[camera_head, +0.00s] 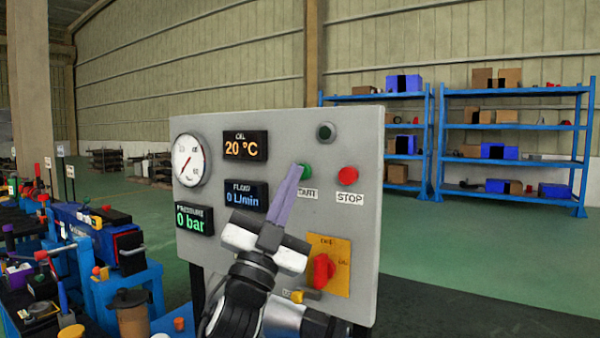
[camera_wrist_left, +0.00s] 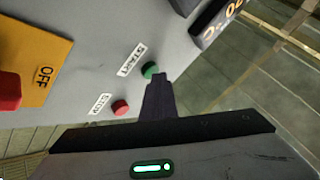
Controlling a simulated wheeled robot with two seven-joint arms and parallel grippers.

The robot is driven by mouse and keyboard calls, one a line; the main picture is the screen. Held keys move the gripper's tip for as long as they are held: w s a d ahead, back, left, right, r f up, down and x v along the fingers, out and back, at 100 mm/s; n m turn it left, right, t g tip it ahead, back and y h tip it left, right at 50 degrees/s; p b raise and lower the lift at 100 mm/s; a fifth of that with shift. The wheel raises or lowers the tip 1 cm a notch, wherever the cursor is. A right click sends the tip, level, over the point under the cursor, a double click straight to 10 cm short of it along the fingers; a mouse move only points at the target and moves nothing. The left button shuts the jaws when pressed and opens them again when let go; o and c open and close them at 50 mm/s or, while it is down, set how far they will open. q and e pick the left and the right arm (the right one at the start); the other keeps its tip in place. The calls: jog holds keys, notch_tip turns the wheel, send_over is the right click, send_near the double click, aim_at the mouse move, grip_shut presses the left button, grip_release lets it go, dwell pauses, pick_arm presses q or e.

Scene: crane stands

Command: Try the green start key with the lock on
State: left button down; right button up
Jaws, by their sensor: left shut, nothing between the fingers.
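The green start key (camera_head: 306,170) is a round button on the grey panel (camera_head: 350,215), above a START label. In the left wrist view the green key (camera_wrist_left: 150,71) sits right at the fingertips. My left gripper (camera_head: 299,169) is shut and empty, its tips over the key's left edge. I cannot tell whether they touch it. A red rotary handle (camera_head: 322,270) sits on a yellow plate (camera_head: 341,262) at the panel's lower right; the wrist view shows an OFF label there. A small yellow piece (camera_head: 297,296) shows below, partly hidden by my arm; I cannot tell whether it is a lock.
A red stop button (camera_head: 347,176) is right of the green key. A dark round lamp (camera_head: 326,131) is above. A gauge (camera_head: 189,160) and displays reading 20 °C, 0 L/min and 0 bar are at left. A cluttered blue bench (camera_head: 90,240) stands left of the panel.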

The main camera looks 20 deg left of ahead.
pick_arm(q)
jog(key=shift+s+a+p, duration=0.15)
jog(key=shift+s+p, duration=0.15)
jog(key=shift+s, duration=0.55)
jog(key=s, duration=0.1)
jog(key=s+p, duration=0.1)
jog(key=s, duration=0.3)
jog(key=shift+a, duration=0.35)
dwell(0.4)
